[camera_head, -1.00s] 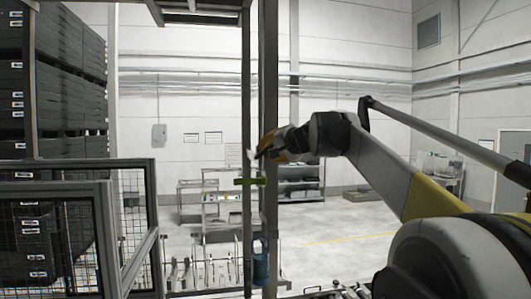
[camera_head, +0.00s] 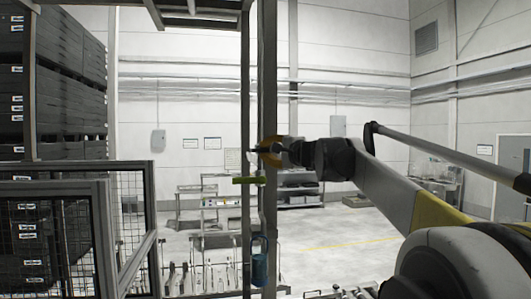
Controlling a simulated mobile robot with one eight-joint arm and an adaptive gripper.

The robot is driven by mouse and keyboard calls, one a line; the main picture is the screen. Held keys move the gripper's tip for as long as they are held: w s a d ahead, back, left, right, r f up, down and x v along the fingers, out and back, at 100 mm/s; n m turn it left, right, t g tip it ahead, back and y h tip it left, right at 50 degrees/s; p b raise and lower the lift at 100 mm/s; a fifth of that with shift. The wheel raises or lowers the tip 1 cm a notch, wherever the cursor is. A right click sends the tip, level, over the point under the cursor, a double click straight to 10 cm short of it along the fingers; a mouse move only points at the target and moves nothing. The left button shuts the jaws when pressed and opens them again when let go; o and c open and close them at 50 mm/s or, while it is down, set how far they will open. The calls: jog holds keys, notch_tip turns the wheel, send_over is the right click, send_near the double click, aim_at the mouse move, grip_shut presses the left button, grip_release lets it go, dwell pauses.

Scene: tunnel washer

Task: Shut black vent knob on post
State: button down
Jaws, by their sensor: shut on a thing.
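My gripper (camera_head: 264,150) has orange fingers and reaches in from the right to the upright grey post (camera_head: 267,80). Its fingers are at the post, just above the green lever, and shut on a small dark thing between them, which I take to be the black vent knob (camera_head: 274,145). The knob is tiny and mostly covered by the fingers, so its turn position cannot be read. A thin pipe (camera_head: 246,100) runs down beside the post on its left.
A yellow-green lever (camera_head: 249,180) sits across the pipe just below my gripper. A blue canister (camera_head: 260,262) hangs lower on the post. A mesh fence (camera_head: 130,205) and stacked black crates (camera_head: 70,90) stand left. Shelving (camera_head: 298,188) is behind; open floor (camera_head: 350,225) lies right of the post.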

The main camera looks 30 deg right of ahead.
dwell(0.4)
jog(key=c, duration=1.5)
grip_release()
jog(key=s+d, duration=0.1)
jog(key=s, duration=1.1)
jog(key=shift+d, duration=0.15)
jog(key=shift+w, duration=0.1)
jog(key=s+a+f+n+g+y+b, duration=0.1)
jog(key=s+a+f+n+g+b, duration=0.15)
jog(key=a+f+b, duration=0.85)
jog(key=s+a+f+n+g+y+b, duration=0.1)
jog(key=s+a+f+n+g+b, duration=0.2)
jog(key=f, duration=1.5)
jog(key=s+a+f+n+g+b, duration=0.2)
jog(key=s+a+f+n+b, duration=0.4)
jog(key=f, duration=0.9)
jog(key=s+a+f+n+g+h+b, duration=0.1)
jog(key=s+f+b, duration=0.4)
jog(key=f, duration=0.8)
jog(key=s+a+f+n+g+h+b, duration=0.1)
jog(key=s+f+b, duration=0.4)
jog(key=f, duration=0.8)
jog(key=s+a+f+n+g+h+b, duration=0.1)
jog(key=s+f+n+b, duration=0.2)
jog(key=f+b, duration=0.6)
notch_tip(320, 180, down, 4)
jog(key=shift+s+a+f+h, duration=0.1)
jog(key=shift+s+a+h, duration=0.25)
jog(key=shift+s, duration=0.75)
